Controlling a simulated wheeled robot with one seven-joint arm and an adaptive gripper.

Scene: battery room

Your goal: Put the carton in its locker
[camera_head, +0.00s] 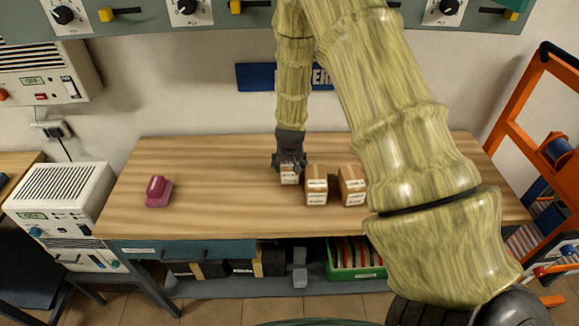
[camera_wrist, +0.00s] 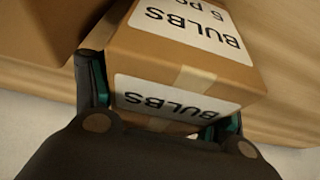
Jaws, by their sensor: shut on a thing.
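A small brown carton (camera_wrist: 188,62) with white labels reading "BULBS" fills the middle of the wrist view. My gripper (camera_wrist: 160,115) has a finger on each side of it and is shut on it. In the head view my gripper (camera_head: 290,163) points down over the wooden bench, with the carton (camera_head: 289,177) at its fingertips, on or just above the bench top; I cannot tell which. Two similar cartons stand to its right, one close by (camera_head: 316,186) and one farther right (camera_head: 351,186). No locker is recognisable in either view.
The wooden bench (camera_head: 225,185) is clear left of the carton except for a dark pink object (camera_head: 158,191). A white device (camera_head: 62,200) stands left of the bench. An orange frame (camera_head: 520,130) stands at the right. A shelf below holds a green crate (camera_head: 350,273).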

